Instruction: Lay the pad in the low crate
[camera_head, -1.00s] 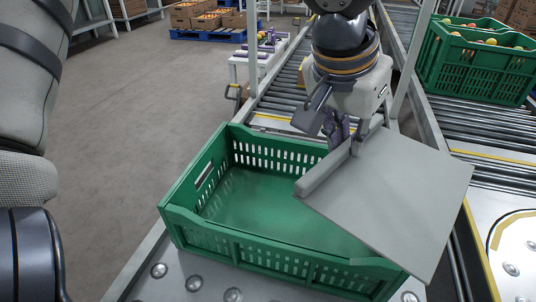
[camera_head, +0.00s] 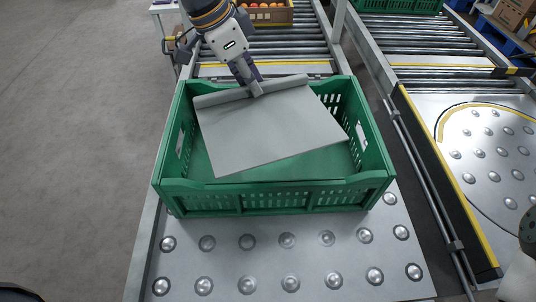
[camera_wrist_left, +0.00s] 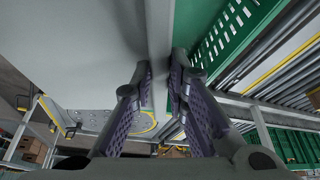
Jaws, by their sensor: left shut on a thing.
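The low crate (camera_head: 275,200) is green, open-topped and slotted, and stands on the conveyor's ball plate. The pad (camera_head: 265,130) is a flat grey sheet with a thicker bar along its far edge. It shows within the crate's outline, turned slightly from the crate's sides. I cannot tell how far it is above the crate floor. My left gripper (camera_head: 250,85) is shut on the bar near its middle. In the left wrist view, the fingers (camera_wrist_left: 160,85) sit on both sides of the pad's bar (camera_wrist_left: 160,40). My right gripper is out of view.
The ball plate (camera_head: 290,265) in front of the crate is clear. A roller conveyor (camera_head: 290,45) runs behind it, with a box of fruit (camera_head: 268,15) beyond. A metal rail (camera_head: 410,165) and a round ball table (camera_head: 495,155) lie to the right.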

